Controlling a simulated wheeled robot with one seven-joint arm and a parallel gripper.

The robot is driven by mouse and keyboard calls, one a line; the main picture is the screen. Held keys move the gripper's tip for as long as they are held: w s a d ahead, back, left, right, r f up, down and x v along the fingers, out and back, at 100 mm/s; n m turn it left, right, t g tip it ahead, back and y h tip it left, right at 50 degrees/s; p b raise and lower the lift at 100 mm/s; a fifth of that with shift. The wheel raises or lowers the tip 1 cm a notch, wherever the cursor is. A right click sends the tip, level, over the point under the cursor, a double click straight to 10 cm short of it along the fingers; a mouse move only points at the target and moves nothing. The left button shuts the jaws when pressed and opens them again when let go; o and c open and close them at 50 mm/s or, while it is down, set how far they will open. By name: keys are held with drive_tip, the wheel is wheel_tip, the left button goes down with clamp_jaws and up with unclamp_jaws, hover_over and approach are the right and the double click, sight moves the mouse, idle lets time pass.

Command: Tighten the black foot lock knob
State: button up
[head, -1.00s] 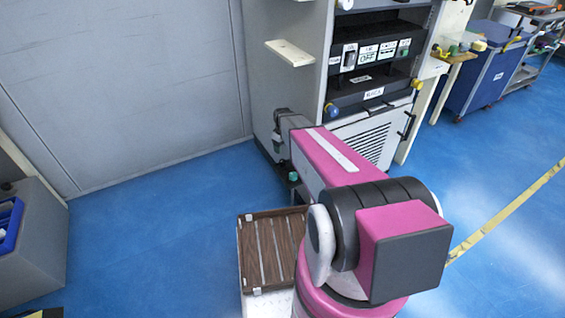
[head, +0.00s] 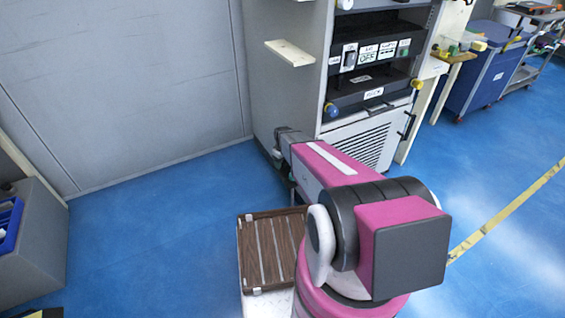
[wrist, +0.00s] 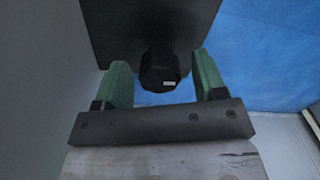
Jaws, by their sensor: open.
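The black foot lock knob (wrist: 157,67) shows in the wrist view as a dark, rounded knob with a small pale label. It sits below a larger dark block (wrist: 150,25). My gripper (wrist: 163,76) is open, with one green finger to the left and one to the right of the knob. A gap shows on both sides, so the fingers do not appear to press on it. In the head view, the knob cannot be made out and my gripper is largely hidden at the cabinet's lower front left, behind my arm.
The grey cabinet (head: 285,92) stands ahead with labelled black shelf units (head: 372,95) and a vented lower panel. A wooden slatted tray (head: 272,250) lies beside my arm. A blue cart (head: 487,75) stands far right. Blue floor (head: 150,220) is clear on the left.

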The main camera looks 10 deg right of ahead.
drive_tip(key=c, duration=0.9)
drive_tip(key=shift+c, duration=0.2)
drive_tip(key=shift+m, duration=0.3)
drive_tip(key=m, duration=0.8)
drive_tip(key=shift+d+m, duration=0.1)
drive_tip(key=shift+m, duration=0.3)
drive_tip(key=m, duration=0.9)
drive_tip(key=shift+r, duration=0.1)
drive_tip(key=shift+m, duration=0.3)
